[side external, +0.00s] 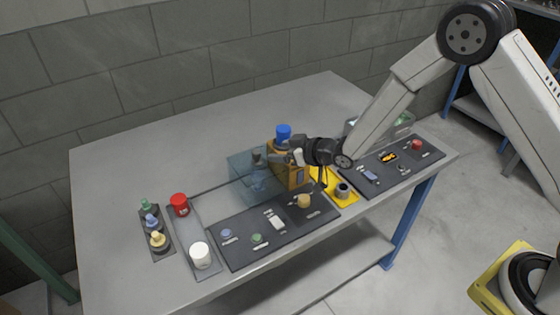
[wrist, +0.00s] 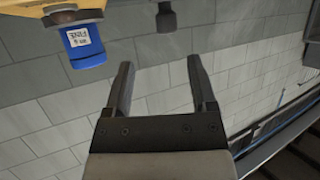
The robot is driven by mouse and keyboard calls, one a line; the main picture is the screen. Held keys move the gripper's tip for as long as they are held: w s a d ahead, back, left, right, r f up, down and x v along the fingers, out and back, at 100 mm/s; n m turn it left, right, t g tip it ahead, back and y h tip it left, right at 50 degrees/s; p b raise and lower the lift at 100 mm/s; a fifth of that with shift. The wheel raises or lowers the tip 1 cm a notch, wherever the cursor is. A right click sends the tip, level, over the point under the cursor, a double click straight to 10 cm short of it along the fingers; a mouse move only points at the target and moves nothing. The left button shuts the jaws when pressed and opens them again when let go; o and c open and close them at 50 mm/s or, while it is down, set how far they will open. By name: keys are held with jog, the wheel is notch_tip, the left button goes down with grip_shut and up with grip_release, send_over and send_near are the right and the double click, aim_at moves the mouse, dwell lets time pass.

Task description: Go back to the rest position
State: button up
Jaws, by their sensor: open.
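My gripper (side external: 286,150) is above the middle of the table in the side view, its fingers pointing left. In the wrist view (wrist: 159,62) the two fingers are spread wide with nothing between them. A blue cylinder (side external: 283,131) stands on an orange-yellow box (side external: 294,177) close by the gripper. The wrist view shows a blue labelled cylinder (wrist: 86,46) left of the fingers, apart from them. A translucent bluish box (side external: 247,185) is below and left of the gripper, with a dark knob-like part (side external: 257,156) at its top.
A yellow tray (side external: 347,199) is below my arm. The table's back left is clear; a block wall (side external: 110,70) stands behind.

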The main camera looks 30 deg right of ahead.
jog(key=s+d+r+m+g+h, duration=0.3)
jog(key=s+d+r+g+h, duration=0.15)
jog(key=s+d, duration=0.55)
jog(key=s+d+r+m+g, duration=0.1)
jog(key=s+d+g, duration=0.1)
jog(key=s, duration=0.6)
jog(key=s+d+m+g+h, duration=0.1)
jog(key=s+g, duration=0.2)
jog(key=s, duration=0.6)
jog(key=shift+s+d+r, duration=0.2)
jog(key=shift+d+r, duration=0.2)
